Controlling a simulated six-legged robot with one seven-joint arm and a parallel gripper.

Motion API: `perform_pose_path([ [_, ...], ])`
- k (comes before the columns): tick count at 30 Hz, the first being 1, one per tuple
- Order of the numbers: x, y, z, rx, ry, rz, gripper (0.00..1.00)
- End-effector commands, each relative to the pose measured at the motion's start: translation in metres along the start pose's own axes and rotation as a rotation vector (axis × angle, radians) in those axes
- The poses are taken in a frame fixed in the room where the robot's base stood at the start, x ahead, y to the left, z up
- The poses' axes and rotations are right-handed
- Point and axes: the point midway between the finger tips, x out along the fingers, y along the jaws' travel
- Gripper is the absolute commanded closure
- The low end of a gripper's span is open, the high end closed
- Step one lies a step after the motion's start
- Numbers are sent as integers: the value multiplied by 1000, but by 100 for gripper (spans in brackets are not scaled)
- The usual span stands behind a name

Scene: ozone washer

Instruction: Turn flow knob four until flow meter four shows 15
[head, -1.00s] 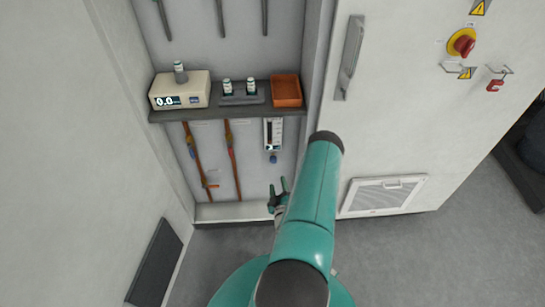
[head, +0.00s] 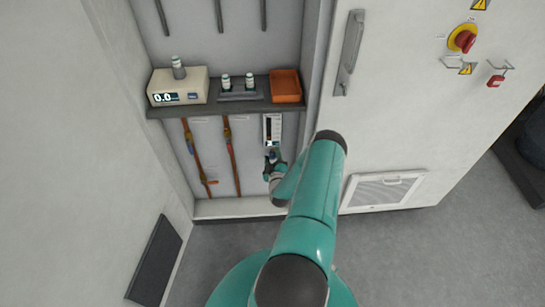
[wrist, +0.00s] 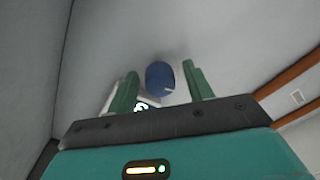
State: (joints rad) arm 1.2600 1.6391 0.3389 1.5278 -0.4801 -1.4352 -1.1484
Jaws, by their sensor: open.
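The flow meter (head: 272,127) is a narrow white panel with a dark scale, mounted on the back wall under the shelf. Its reading is too small to tell. The blue flow knob (wrist: 160,76) shows in the wrist view between the two green fingers of my gripper (wrist: 159,70). The fingers stand apart with a gap on each side of the knob. A white part of the meter (wrist: 141,103) shows behind the left finger. In the head view my gripper (head: 274,160) is just below the meter and mostly covers the knob. No number label is readable.
A dark shelf (head: 226,108) above holds a display box (head: 178,87) reading 0.0, small bottles and an orange tray (head: 286,86). Two orange-brown pipes with valves (head: 232,160) run down the wall to the left. A cabinet door with a handle (head: 350,50) stands at right.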

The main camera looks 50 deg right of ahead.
Motion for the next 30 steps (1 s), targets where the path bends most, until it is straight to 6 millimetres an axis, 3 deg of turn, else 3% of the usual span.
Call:
perform_pose_path([
  [8, 3, 0, 0, 0, 0, 0, 49],
  [15, 2, 0, 0, 0, 0, 0, 93],
  [30, 2, 0, -1, 100, 7, 4, 93],
])
